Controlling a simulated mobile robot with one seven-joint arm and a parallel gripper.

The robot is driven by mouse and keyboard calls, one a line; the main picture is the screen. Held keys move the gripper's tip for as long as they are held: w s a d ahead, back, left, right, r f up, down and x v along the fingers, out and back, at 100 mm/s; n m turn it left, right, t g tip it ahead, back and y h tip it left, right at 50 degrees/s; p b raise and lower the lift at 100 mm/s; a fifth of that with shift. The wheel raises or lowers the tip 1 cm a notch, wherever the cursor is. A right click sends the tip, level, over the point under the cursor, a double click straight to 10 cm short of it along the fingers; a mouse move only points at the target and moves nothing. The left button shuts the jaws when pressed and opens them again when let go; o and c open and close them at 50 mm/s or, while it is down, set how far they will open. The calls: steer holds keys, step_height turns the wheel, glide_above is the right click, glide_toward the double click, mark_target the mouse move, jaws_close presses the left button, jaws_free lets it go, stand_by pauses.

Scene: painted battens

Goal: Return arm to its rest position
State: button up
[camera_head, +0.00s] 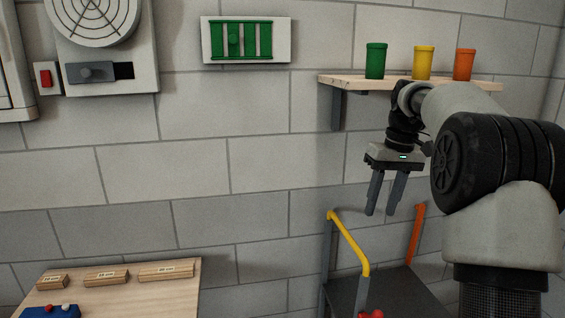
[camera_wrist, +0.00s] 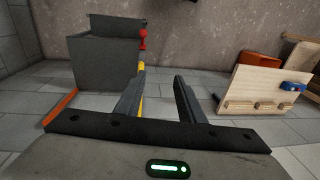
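My gripper (camera_head: 385,195) hangs with its fingers pointing down, in front of the wall and below the shelf in the head view. Its two fingers are apart with nothing between them. In the wrist view the gripper (camera_wrist: 160,85) also shows its fingers spread and empty. My arm reaches in from the right side of the head view, bent at the wrist.
A shelf (camera_head: 345,80) holds green, yellow and orange canisters just above my gripper. A dark cart (camera_head: 385,290) with yellow and orange rails stands below it. A wooden table (camera_head: 185,290) with labelled battens is at lower left. Bare wall lies between.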

steer(key=s+a+r+t, duration=0.2)
steer(key=s+a+r, duration=0.3)
steer(key=s, duration=0.3)
steer(key=s+a+f+m+t, duration=0.1)
steer(key=s+a+f, duration=0.1)
steer(key=s, duration=0.9)
steer(key=s+a+f+m+t+h, duration=0.1)
steer(key=s+f, duration=0.4)
steer(key=s, duration=0.7)
steer(key=shift+a+t, duration=0.6)
steer(key=shift+a, duration=0.25)
steer(key=shift+s, duration=0.1)
